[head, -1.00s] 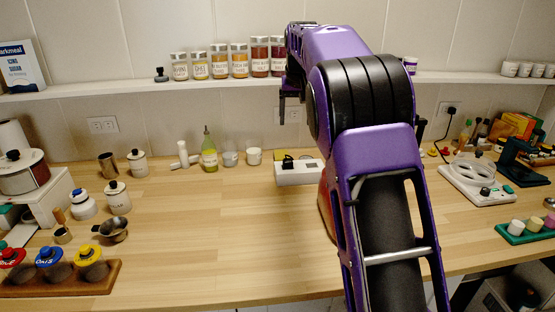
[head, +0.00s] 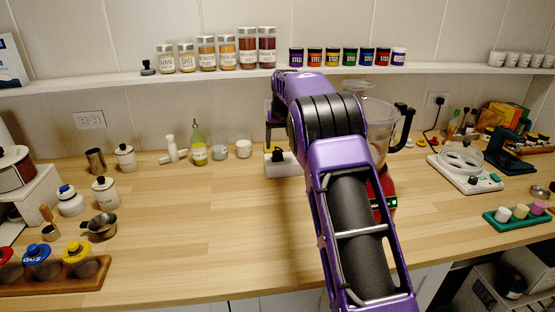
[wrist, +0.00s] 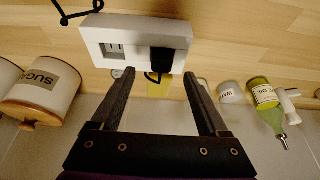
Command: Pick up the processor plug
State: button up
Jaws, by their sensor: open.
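The processor plug, a black block, sits in the right-hand socket of a white power strip in the wrist view (wrist: 170,60). The power strip (wrist: 125,30) has an empty socket on its left. A yellow tag (wrist: 158,88) and a thin black loop show beside the plug. In the head view, the plug (head: 278,155) shows on the strip (head: 282,168) at the back of the counter. My gripper (wrist: 157,74) is open and empty, its fingers pointing at the strip with the plug roughly ahead of the right finger. In the head view my gripper is partly hidden by my arm.
A red food processor (head: 385,185) stands right of the strip, partly behind my arm. Cups (head: 244,149) and an oil bottle (head: 198,146) stand to its left. A shelf (head: 220,80) with jars runs above. The counter's middle is clear.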

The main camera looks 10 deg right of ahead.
aim_at(278, 152)
jog(key=x, duration=0.5)
jog(key=shift+w+a+r, duration=0.1)
jog(key=shift+w+a, duration=0.05)
jog(key=shift+w, duration=0.1)
grip_shut()
